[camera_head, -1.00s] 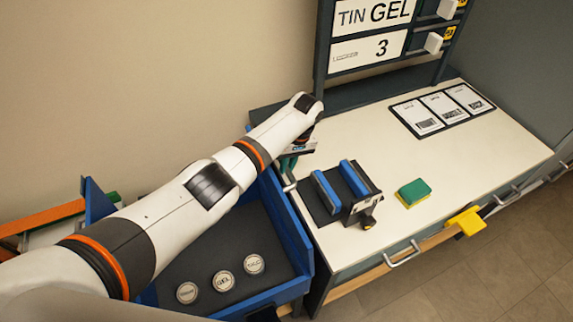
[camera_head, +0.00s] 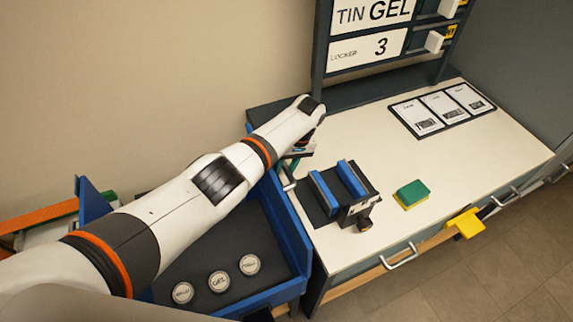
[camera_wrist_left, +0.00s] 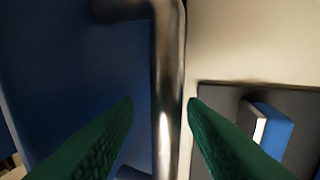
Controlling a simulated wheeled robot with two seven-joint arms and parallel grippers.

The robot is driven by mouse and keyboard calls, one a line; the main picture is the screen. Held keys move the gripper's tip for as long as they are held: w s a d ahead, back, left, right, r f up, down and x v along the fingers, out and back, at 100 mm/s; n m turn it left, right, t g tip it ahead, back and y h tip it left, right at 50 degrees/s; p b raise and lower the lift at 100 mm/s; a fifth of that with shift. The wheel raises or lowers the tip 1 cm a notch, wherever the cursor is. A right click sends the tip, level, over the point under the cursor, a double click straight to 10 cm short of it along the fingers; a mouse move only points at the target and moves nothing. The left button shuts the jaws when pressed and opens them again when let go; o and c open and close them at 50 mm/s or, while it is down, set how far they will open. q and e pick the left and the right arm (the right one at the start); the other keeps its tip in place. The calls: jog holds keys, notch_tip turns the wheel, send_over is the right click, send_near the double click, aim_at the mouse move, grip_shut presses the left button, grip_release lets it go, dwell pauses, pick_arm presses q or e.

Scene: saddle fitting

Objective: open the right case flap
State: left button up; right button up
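The blue case (camera_head: 287,228) stands at the table's left end, with a dark floor. A blue panel with a metal bar handle (camera_head: 288,180) is at its right side, next to the table. In the left wrist view the bar (camera_wrist_left: 168,70) runs upright between the green fingers, with the blue panel (camera_wrist_left: 75,60) to its left. My left gripper (camera_wrist_left: 161,103) is open around the bar. The right finger is close to the bar; the left stands apart. In the head view my left gripper (camera_head: 291,162) is mostly hidden by its arm. My right gripper is out of view.
Three round tins (camera_head: 219,281) sit in the case. On the table are a blue-jawed clamp (camera_head: 325,193) near the handle, a green-yellow sponge (camera_head: 411,194) and a card tray (camera_head: 443,109). A shelf unit (camera_head: 368,48) stands behind.

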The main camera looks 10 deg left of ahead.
pick_arm(q)
jog(key=shift+d+r, duration=0.1)
jog(key=shift+r, duration=0.05)
jog(key=shift+d+r, duration=0.1)
jog(key=shift+r, duration=0.2)
jog(key=b+v, duration=0.1)
jog(key=v, duration=1)
jog(key=shift+w+b, duration=0.15)
jog(key=shift+b, duration=0.2)
